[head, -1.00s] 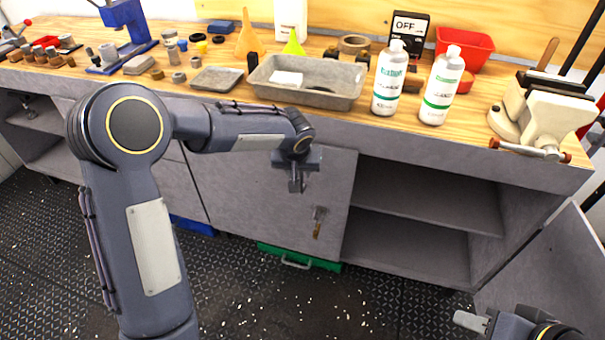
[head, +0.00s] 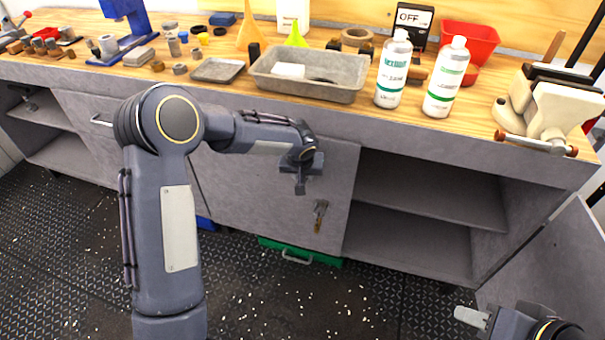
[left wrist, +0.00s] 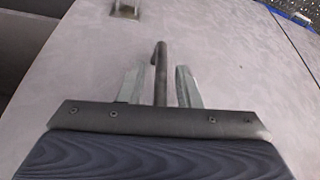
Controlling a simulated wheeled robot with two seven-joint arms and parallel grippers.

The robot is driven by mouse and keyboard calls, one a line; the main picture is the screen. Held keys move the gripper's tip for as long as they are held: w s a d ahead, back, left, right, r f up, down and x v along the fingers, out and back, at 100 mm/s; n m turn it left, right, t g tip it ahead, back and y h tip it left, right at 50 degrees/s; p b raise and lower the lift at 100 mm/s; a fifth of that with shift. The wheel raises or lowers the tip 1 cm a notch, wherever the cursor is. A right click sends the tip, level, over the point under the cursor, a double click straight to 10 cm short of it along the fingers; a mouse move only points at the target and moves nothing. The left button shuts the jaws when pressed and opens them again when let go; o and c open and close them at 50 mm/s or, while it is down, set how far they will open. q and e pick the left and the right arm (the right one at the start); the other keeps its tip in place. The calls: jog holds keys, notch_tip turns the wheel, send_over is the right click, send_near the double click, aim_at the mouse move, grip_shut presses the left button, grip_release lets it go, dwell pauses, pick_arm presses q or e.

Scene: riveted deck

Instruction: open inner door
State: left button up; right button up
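The grey inner door (head: 262,205) is the closed panel left of the open shelves under the workbench. My left gripper (head: 301,187) is at the upper right part of this door. In the left wrist view, a dark bar handle (left wrist: 160,75) stands between the two spread fingers of my left gripper (left wrist: 159,85), with a gap on each side. The handle is hidden behind the gripper in the head view. A small metal latch with a brownish tag (head: 320,215) sits lower on the door. My right gripper (head: 472,317) is at the bottom right, away from the door; its finger gap is unclear.
The open shelves (head: 430,200) are empty, and another door (head: 560,260) stands open at the right. A green case (head: 300,253) lies on the floor under the inner door. The workbench above holds a grey tray (head: 310,88), bottles (head: 393,70) and a vise (head: 545,108).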

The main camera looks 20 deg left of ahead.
pick_arm(q)
grip_shut()
jog(key=shift+s, duration=0.15)
